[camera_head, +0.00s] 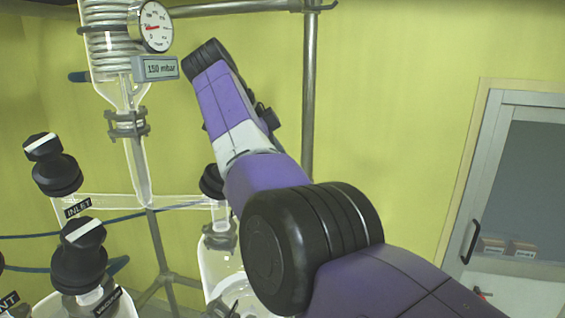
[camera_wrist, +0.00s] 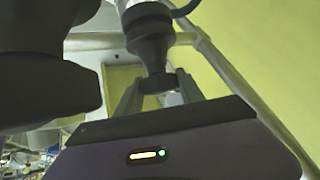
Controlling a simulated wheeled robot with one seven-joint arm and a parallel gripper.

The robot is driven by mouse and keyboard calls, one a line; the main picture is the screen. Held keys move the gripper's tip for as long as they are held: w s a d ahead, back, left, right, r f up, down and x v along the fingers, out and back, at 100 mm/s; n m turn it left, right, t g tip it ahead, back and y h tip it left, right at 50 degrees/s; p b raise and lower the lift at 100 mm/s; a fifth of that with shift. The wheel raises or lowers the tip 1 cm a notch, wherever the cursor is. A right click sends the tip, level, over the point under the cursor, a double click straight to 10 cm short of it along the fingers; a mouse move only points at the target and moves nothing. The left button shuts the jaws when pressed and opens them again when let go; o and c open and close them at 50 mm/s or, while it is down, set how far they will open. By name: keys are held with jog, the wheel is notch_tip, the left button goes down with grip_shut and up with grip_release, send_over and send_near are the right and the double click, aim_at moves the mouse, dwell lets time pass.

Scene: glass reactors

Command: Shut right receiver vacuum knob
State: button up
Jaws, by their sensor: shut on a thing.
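In the wrist view my gripper (camera_wrist: 157,82) has one finger on each side of the end of a black knob (camera_wrist: 152,48) and is shut on it. The knob's label does not show, so I cannot tell from the picture alone that it is the right receiver's vacuum knob. In the head view my arm hides my gripper. Another view of a black knob (camera_head: 211,183) shows partly behind my arm, above the right glass receiver (camera_head: 218,262); I cannot tell whether it is the one held.
At left stand a knob labelled INLET (camera_head: 58,172) and one labelled VACUUM (camera_head: 80,262), each with a white bar. A round gauge (camera_head: 152,26) and a 150 mbar display (camera_head: 161,68) hang above. A metal post (camera_head: 308,110) rises behind my arm. A door (camera_head: 510,190) is at right.

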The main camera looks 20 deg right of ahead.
jog(key=shift+d+f+g, duration=0.1)
jog(key=shift+f+g, duration=0.15)
jog(key=shift+g, duration=0.15)
dwell(0.4)
jog(key=o, duration=1.4)
jog(key=shift+r, duration=0.1)
jog(key=shift+r, duration=0.1)
jog(key=shift+t, duration=0.4)
jog(key=shift+n+t, duration=0.4)
jog(key=shift+t, duration=0.1)
